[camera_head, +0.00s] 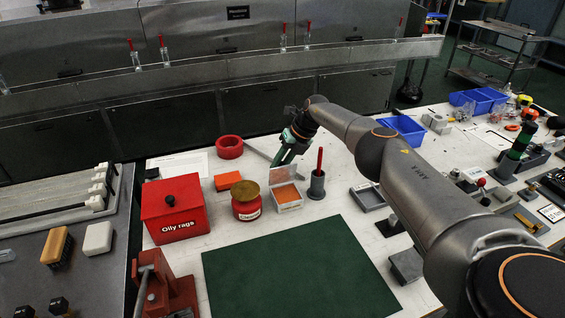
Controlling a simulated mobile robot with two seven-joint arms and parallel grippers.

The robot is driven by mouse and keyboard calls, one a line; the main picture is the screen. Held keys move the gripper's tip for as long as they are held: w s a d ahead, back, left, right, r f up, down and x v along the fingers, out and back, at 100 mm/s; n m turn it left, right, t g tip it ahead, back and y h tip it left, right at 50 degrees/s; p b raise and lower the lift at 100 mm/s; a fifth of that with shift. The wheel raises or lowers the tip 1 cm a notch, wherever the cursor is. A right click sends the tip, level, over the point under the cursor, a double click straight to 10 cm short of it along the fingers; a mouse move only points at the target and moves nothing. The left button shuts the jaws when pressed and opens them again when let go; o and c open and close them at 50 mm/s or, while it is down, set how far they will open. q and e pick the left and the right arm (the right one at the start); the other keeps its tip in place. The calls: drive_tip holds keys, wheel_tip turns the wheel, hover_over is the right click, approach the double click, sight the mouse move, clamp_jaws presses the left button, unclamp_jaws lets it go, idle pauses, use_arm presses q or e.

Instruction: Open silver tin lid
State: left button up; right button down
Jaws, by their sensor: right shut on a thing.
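The silver tin (290,207) stands on the white bench top, behind the green mat. Its lid (283,173) is raised at the back, so the orange contents (287,193) show. My right gripper (281,163) reaches down from behind the tin and is shut on the top edge of the lid. The fingertips are small and partly dark in this view. My left gripper is not in view.
A red tin with a brass top (246,208) stands close left of the silver tin. A grey cup with a red-handled tool (317,186) stands close right. A red "Oily rags" box (174,216) is further left. The green mat (300,268) in front is clear.

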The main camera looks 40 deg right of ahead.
sight(288, 177)
drive_tip(key=shift+f, duration=0.1)
drive_tip(key=c, duration=0.7)
unclamp_jaws()
drive_tip(key=shift+c, duration=0.2)
drive_tip(key=p+v, duration=0.2)
drive_tip(key=v, duration=0.3)
drive_tip(key=shift+p, duration=0.35)
drive_tip(key=v, duration=0.7)
drive_tip(key=shift+s+r, duration=0.2)
drive_tip(key=shift+r, duration=0.05)
drive_tip(key=shift+s+d, duration=0.1)
drive_tip(key=shift+d, duration=0.05)
